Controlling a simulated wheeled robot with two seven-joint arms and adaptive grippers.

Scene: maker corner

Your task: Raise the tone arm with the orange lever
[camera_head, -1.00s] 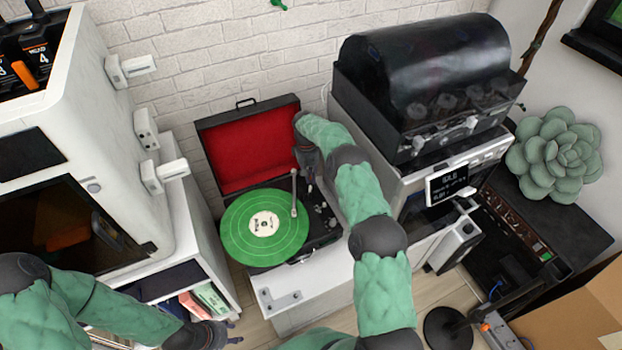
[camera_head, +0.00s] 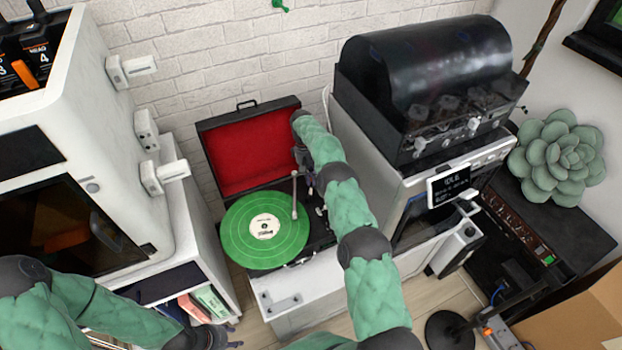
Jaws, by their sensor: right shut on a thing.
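The turntable (camera_head: 325,240) is an open black case with a red-lined lid (camera_head: 240,158) and a green record (camera_head: 250,248) on its platter. The silver tone arm (camera_head: 294,196) runs along the right side of the record, its head end near the record's right edge. My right gripper (camera_head: 307,186) reaches down beside the tone arm's rear end. It is shut there on the orange lever, which the gripper and arm hide. I cannot tell the tone arm's height. My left gripper (camera_head: 228,340) is low at the lower left, away from the turntable; its fingers are too small to judge.
The turntable stands on a white cabinet (camera_head: 285,300). A white machine with a dark door (camera_head: 70,215) is at the left. A machine with a black domed cover (camera_head: 430,75) stands close on the right. A green succulent (camera_head: 558,158) is farther right.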

